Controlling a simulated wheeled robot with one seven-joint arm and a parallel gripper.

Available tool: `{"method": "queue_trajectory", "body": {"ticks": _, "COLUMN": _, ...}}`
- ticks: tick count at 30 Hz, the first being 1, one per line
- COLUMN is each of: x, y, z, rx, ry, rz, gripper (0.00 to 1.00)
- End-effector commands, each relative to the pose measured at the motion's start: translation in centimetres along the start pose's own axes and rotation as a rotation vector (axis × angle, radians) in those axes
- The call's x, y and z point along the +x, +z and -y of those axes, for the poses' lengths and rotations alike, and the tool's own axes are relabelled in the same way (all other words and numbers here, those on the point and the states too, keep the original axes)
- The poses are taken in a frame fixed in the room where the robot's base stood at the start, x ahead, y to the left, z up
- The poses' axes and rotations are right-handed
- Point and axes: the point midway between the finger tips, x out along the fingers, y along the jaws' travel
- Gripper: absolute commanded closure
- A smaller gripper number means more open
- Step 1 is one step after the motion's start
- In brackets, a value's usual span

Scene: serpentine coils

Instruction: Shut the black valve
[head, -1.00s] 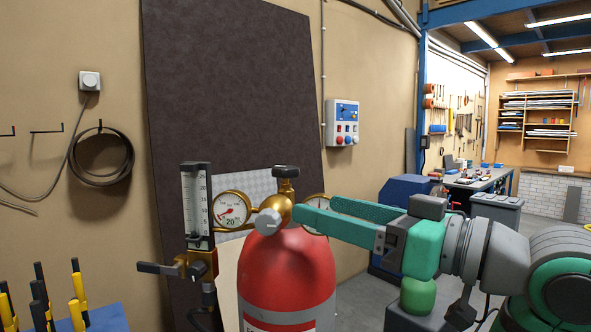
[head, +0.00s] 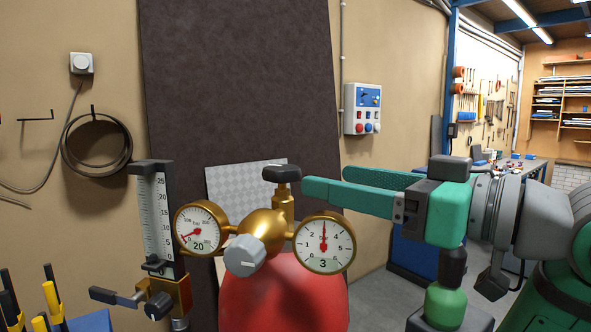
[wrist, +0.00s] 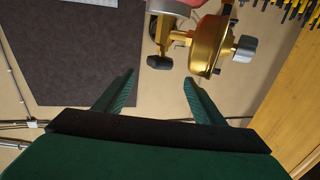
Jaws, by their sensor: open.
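The black valve knob (head: 282,173) sits on top of a brass stem above the red cylinder (head: 283,292). My gripper (head: 325,180) is open and empty, just right of the knob in the head view, with a small gap between them. In the wrist view the black knob (wrist: 159,62) lies just beyond and between the spread fingertips of my gripper (wrist: 159,78). The fingers do not enclose it. The brass regulator body (head: 258,236) carries a grey knob (head: 245,255) in front.
Two round gauges, left (head: 201,228) and right (head: 324,243), flank the brass body below my fingers. A flow tube (head: 156,215) and a black lever (head: 118,297) stand at left. A dark panel (head: 235,90) is behind. A control box (head: 363,109) hangs on the wall.

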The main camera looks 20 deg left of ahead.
Motion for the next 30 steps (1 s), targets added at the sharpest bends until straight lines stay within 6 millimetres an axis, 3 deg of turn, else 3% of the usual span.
{"method": "queue_trajectory", "body": {"ticks": 9, "x": 5.6, "y": 0.1, "z": 0.1, "rx": 0.002, "ry": -0.004, "rz": 0.001, "gripper": 0.37}}
{"method": "queue_trajectory", "body": {"ticks": 15, "x": 8.3, "y": 0.0, "z": 0.1, "rx": 0.001, "ry": -0.002, "rz": 0.000, "gripper": 0.37}}
{"method": "queue_trajectory", "body": {"ticks": 21, "x": 9.4, "y": 0.0, "z": 0.1, "rx": 0.001, "ry": -0.001, "rz": 0.000, "gripper": 0.37}}
{"method": "queue_trajectory", "body": {"ticks": 29, "x": 9.5, "y": 0.0, "z": 0.0, "rx": 0.001, "ry": 0.000, "rz": 0.000, "gripper": 0.37}}
{"method": "queue_trajectory", "body": {"ticks": 30, "x": 9.5, "y": 0.0, "z": 0.0, "rx": 0.001, "ry": 0.000, "rz": 0.000, "gripper": 0.42}}
